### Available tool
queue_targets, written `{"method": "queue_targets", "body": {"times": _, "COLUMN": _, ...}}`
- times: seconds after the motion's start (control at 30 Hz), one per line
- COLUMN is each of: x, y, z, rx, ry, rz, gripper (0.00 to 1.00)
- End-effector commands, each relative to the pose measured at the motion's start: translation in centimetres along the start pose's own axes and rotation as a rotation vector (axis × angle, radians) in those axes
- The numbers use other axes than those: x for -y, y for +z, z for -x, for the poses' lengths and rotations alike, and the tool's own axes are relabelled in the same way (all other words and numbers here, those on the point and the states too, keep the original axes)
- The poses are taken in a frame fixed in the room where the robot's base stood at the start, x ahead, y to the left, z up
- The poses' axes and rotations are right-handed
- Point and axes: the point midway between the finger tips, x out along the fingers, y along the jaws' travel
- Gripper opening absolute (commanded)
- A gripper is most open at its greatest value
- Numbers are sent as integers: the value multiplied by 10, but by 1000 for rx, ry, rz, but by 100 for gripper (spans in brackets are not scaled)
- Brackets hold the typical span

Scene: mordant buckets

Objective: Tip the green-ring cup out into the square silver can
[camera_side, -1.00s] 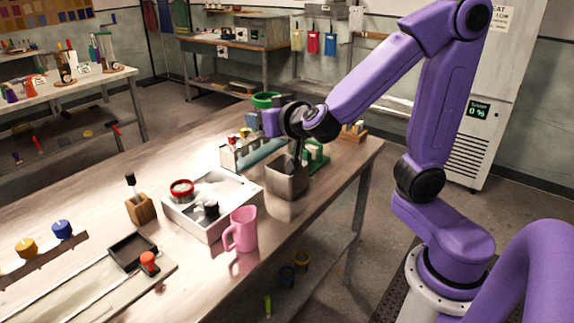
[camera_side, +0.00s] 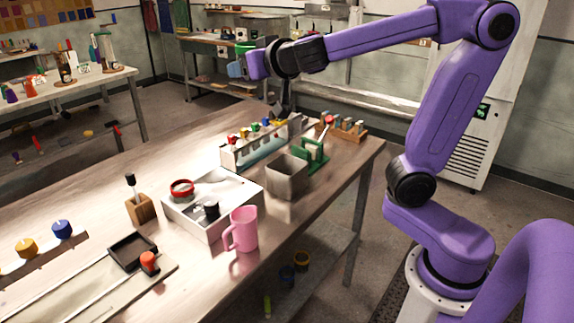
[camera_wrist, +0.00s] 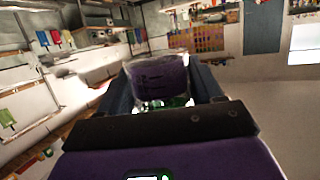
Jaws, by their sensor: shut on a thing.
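My gripper (camera_side: 240,66) is in the air at the top of the side view, above and behind the square silver can. It is shut on the green-ring cup (camera_side: 245,47), whose green rim shows just above the fingers. In the wrist view the cup (camera_wrist: 160,75) is a clear, dark-looking body between the two fingers, with a bit of green low down. Its exact tilt and its contents I cannot tell. The square silver can (camera_side: 287,180) stands upright and open on the bench near its right edge, apart from the cup.
A rack of colour-capped vials (camera_side: 255,147) stands behind the can, with a green stand (camera_side: 314,155) and a wooden block of vials (camera_side: 347,131) to its right. A white tray (camera_side: 205,230) and a pink mug (camera_side: 244,230) are in front. The bench's left-back area is clear.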

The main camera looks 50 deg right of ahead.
Motion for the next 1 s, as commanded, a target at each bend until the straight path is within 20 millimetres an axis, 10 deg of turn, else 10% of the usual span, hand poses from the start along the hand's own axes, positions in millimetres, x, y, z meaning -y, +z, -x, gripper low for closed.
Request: {"method": "queue_targets", "body": {"times": 1.0, "x": 9, "y": -17, "z": -54, "rx": 2, "ry": -195, "rz": 75, "gripper": 29}}
